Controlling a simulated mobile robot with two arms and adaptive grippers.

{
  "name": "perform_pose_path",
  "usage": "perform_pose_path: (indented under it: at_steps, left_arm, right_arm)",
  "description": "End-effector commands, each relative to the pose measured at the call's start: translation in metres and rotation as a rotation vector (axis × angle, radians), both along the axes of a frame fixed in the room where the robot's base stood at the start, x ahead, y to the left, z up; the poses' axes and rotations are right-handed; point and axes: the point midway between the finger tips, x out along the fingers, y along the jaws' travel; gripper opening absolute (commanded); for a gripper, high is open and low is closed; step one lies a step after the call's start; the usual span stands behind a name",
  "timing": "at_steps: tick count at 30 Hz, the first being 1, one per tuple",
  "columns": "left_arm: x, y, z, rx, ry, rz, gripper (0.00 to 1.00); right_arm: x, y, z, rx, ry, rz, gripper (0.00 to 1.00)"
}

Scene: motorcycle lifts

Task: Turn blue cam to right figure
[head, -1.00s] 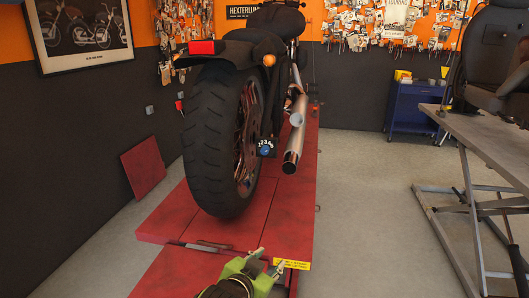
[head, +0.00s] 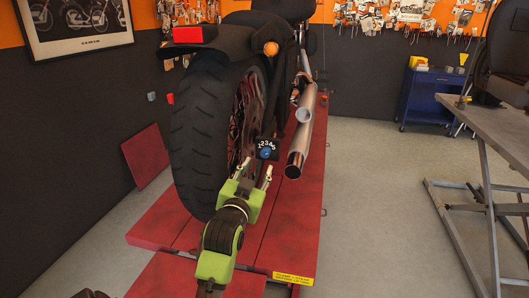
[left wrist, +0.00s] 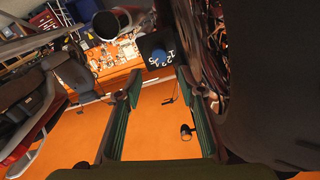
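The blue cam (head: 266,153) is a small round blue knob on a black plate with white figures (head: 267,145), beside the motorcycle's rear wheel. In the left wrist view the blue cam (left wrist: 158,57) shows beyond the fingertips, with the figures around one side of it. I cannot tell which figure it points to. My left gripper (head: 256,170), green with grey fingers, is just below and in front of the cam. Its fingers are apart and empty in the left wrist view (left wrist: 160,88), not touching the cam.
The rear tyre (head: 200,135) is close left of the gripper, and the exhaust pipe (head: 300,140) is close right. The motorcycle stands on a red lift (head: 290,230). A grey lift table (head: 490,125) and a blue cabinet (head: 428,98) are at right. Grey floor between is clear.

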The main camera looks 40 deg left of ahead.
Motion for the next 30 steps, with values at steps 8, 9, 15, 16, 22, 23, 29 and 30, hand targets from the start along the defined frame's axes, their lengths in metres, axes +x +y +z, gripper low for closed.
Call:
perform_pose_path:
  at_steps: [8, 9, 15, 16, 22, 23, 29, 30]
  left_arm:
    - [0.049, 0.027, 0.003, -0.002, -0.001, 0.0, 0.36]
    - [0.054, 0.03, 0.002, -0.002, 0.0, 0.0, 0.36]
    - [0.072, 0.04, 0.001, 0.0, 0.0, -0.001, 0.36]
    - [0.074, 0.041, 0.001, -0.001, 0.001, -0.001, 0.36]
    - [0.077, 0.043, 0.0, 0.0, -0.001, 0.0, 0.36]
    - [0.077, 0.043, 0.0, 0.0, -0.001, 0.0, 0.36]
    - [0.077, 0.042, 0.0, 0.0, 0.0, 0.0, 0.21]
    - [0.077, 0.042, 0.0, 0.0, 0.0, 0.0, 0.1]
  right_arm:
    - [0.004, -0.005, 0.014, -0.006, -0.006, 0.003, 0.4]
    - [0.01, -0.005, 0.016, -0.005, -0.013, 0.003, 0.4]
    - [0.024, -0.002, 0.02, -0.001, -0.036, 0.002, 0.4]
    - [0.024, -0.002, 0.02, 0.0, -0.036, 0.002, 0.4]
    - [0.019, 0.004, 0.02, 0.006, -0.028, -0.002, 0.4]
    - [0.018, 0.005, 0.02, 0.007, -0.026, -0.002, 0.4]
    - [0.011, 0.007, 0.02, 0.009, -0.017, -0.002, 0.4]
    - [0.011, 0.007, 0.02, 0.009, -0.016, -0.002, 0.4]
